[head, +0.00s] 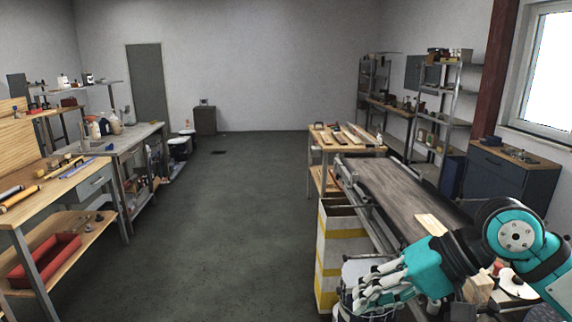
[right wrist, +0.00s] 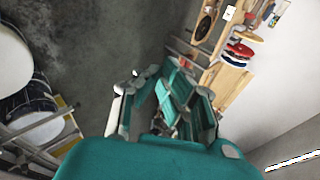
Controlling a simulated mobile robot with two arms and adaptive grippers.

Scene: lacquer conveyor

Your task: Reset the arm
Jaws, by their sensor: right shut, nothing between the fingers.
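My right arm, teal and black, comes in from the lower right of the head view. Its right gripper (head: 368,292) points left, with its grey and white fingers close together and nothing held. It hangs over the near end of the conveyor area, above a white bucket-like container (head: 352,272) that it partly hides. In the right wrist view the gripper (right wrist: 165,85) shows its teal and white fingers drawn together with nothing between them. My left gripper is in neither view.
A dark conveyor belt (head: 385,185) carries a pale wooden piece (head: 432,222). A white and yellow striped bin (head: 335,250) stands left of it. A wooden workbench (head: 68,185) stands at left. A dark cabinet (head: 505,180) is at right. The middle floor (head: 235,220) is clear.

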